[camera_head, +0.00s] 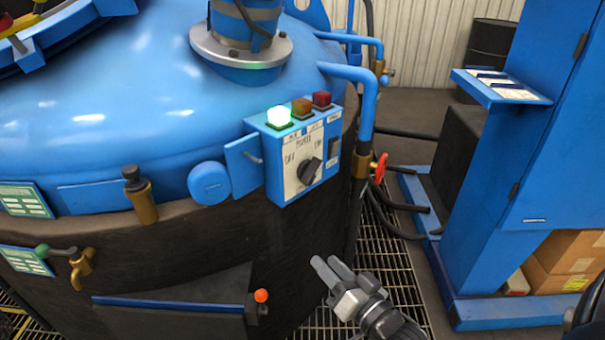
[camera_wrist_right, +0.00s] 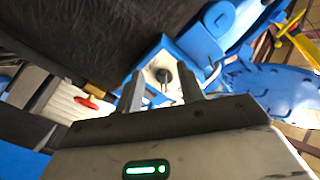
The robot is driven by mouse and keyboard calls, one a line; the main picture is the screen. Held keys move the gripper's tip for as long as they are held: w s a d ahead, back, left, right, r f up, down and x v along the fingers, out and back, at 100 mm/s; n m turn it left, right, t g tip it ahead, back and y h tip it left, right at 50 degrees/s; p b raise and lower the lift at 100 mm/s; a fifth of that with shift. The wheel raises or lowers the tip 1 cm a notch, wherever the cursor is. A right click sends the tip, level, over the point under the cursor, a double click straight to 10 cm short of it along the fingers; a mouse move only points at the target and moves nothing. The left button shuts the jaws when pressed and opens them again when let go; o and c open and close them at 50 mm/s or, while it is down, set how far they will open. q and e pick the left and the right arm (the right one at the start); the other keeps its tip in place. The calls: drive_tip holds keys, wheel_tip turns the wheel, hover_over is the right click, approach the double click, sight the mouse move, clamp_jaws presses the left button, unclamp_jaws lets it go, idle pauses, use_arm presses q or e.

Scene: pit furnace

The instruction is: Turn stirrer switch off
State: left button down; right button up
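The stirrer switch is a black rotary knob (camera_head: 310,171) on the white face of a blue control box (camera_head: 270,170) on the furnace's side. Lettering like OFF is at its left and ON at its right. The knob's grip slants toward the ON side. The green lamp (camera_head: 279,116) above is lit. My right gripper (camera_head: 326,262) is below the box, apart from it and empty. In the right wrist view its fingers (camera_wrist_right: 162,93) are spread, and the knob (camera_wrist_right: 163,76) shows beyond the gap between them. My left gripper is not in view.
An orange lamp (camera_head: 302,106) and a red lamp (camera_head: 322,99) sit beside the green one, both looking unlit. A blue pipe with a red valve handle (camera_head: 380,167) stands right of the box. A blue cabinet (camera_head: 520,170) stands further right. Grating floor lies between.

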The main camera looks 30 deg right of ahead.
sight(315, 176)
drive_tip(key=w+d+r+m+t+h, duration=0.2)
drive_tip(key=d+r+m+t, duration=0.15)
drive_tip(key=d, duration=0.35)
drive_tip(key=shift+g, duration=0.25)
drive_tip(key=x, duration=1.5)
drive_tip(key=shift+w+a+r+p, duration=0.25)
drive_tip(key=shift+a+r+p, duration=0.05)
drive_tip(key=shift+r+p, duration=0.15)
clamp_jaws()
